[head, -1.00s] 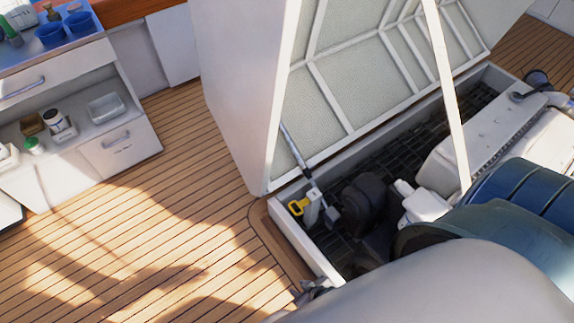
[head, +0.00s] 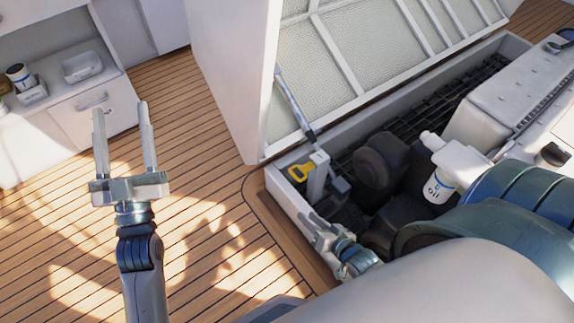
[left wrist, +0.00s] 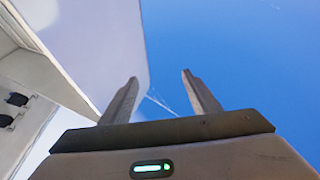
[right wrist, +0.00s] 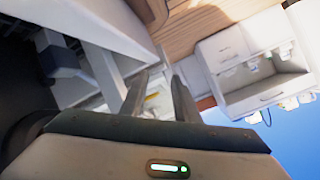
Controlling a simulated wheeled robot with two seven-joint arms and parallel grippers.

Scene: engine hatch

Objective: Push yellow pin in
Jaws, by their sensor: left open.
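The yellow pin (head: 300,171) has a loop-shaped handle. It sits at a pale upright bracket (head: 318,178) by the near left corner of the engine hatch, beside the foot of the lid strut. My right gripper (head: 315,224) is low at the hatch's near edge, below and a little right of the pin, apart from it. In the right wrist view its fingers are parted, with a bit of yellow (right wrist: 151,97) between them, partly hidden.
The raised hatch lid (head: 228,75) stands behind the pin. A white oil bottle (head: 447,170) and dark engine parts (head: 380,160) fill the hatch to the right. A white cabinet (head: 60,120) is at far left. The wooden deck (head: 195,170) between is clear.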

